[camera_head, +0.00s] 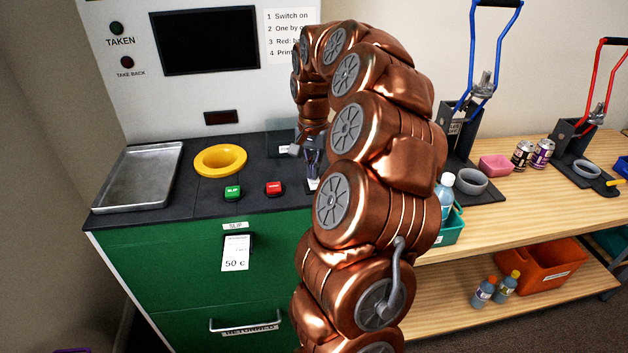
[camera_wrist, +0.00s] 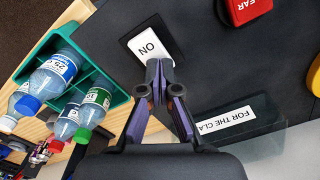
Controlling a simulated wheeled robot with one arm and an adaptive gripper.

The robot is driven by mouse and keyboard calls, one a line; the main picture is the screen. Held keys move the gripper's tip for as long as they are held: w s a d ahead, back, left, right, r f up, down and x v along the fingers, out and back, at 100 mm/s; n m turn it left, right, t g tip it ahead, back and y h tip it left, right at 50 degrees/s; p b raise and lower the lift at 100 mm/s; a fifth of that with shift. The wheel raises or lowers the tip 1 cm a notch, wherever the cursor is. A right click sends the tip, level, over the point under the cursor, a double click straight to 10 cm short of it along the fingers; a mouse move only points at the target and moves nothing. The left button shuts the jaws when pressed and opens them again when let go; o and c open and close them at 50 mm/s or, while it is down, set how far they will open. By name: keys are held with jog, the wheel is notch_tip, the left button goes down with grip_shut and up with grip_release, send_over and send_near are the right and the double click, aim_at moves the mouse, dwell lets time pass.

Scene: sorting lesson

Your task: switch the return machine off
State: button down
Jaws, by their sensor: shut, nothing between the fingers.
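The return machine (camera_head: 160,235) is a green cabinet with a black top and a white back panel. Its screen (camera_head: 208,41) is dark. Its white switch (camera_wrist: 148,45), in a black frame, shows the word ON upside down in the wrist view. My gripper (camera_wrist: 160,66) is shut and empty, with its tips at the lower edge of the switch. Whether they touch it, I cannot tell. In the head view my gripper (camera_head: 313,172) points down at the top's right end, and the switch is mostly hidden.
The green SLIP button (camera_head: 232,192) and red button (camera_head: 273,188) lie left of my gripper. A yellow ring (camera_head: 220,160) and metal tray (camera_head: 140,178) are farther left. A printed slip (camera_head: 235,253) hangs in front. A teal crate (camera_wrist: 118,92) with bottles stands beside the machine.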

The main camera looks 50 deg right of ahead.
jog(key=shift+r+p, duration=0.35)
jog(key=shift+r, duration=2.9)
jog(key=shift+a, duration=0.35)
jog(key=s+a+n, duration=0.3)
jog(key=a+n, duration=0.1)
jog(key=a, duration=0.7)
jog(key=s+a+n, duration=0.3)
jog(key=a+n, duration=0.1)
jog(key=a, duration=0.7)
jog(key=s+a+f+n+g, duration=0.1)
jog(key=s+a+f+n, duration=0.1)
jog(key=s+a, duration=0.3)
jog(key=s+a+f+n, duration=0.3)
jog(key=s+a+f, duration=0.1)
jog(key=s, duration=0.8)
jog(key=shift+s+a+f+g, duration=0.4)
jog(key=shift+f, duration=0.35)
